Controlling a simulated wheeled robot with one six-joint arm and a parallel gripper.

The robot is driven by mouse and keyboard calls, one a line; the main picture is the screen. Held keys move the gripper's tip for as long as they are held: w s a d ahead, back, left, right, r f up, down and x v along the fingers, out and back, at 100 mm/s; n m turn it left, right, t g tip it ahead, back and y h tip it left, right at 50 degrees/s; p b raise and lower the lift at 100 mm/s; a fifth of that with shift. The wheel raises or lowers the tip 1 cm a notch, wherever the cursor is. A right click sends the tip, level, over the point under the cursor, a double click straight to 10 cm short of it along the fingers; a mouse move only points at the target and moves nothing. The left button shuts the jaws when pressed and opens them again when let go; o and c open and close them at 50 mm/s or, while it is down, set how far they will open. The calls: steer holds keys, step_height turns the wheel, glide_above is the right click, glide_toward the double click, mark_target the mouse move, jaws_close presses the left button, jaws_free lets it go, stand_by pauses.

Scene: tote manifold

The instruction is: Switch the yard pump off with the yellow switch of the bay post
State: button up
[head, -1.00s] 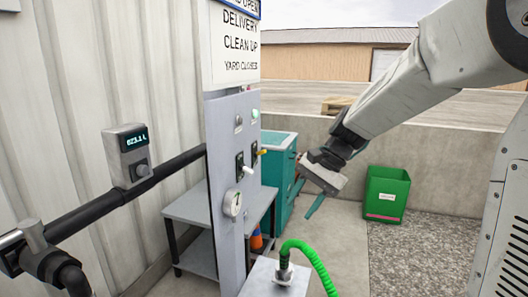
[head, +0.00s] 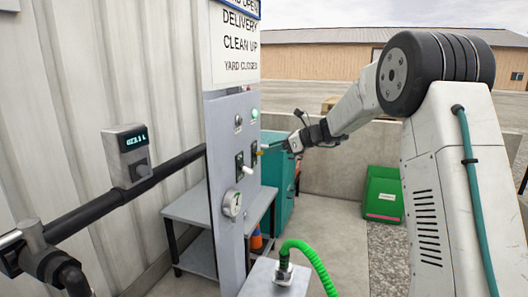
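The bay post (head: 221,150) is a tall grey panel left of centre in the head view. A yellow switch lever (head: 262,151) sticks out from its right-hand face, right of and above a white-tipped lever (head: 247,169). A green lamp (head: 255,114) above the levers looks lit. My gripper (head: 288,146) is at the post's right, at about the lever's height in the picture, with its tip pointing left toward it. A small gap seems to show between tip and lever. The fingers are too small and edge-on to tell open from shut.
A round gauge (head: 232,204) sits low on the post. A digital meter (head: 129,156) is on the black pipe at left. A grey bench (head: 195,212), a teal cabinet (head: 281,182) and a green bin (head: 384,196) stand behind. A green hose (head: 312,258) rises in front.

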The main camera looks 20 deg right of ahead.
mark_target(261, 153)
steer(key=x, duration=0.4)
jaws_close()
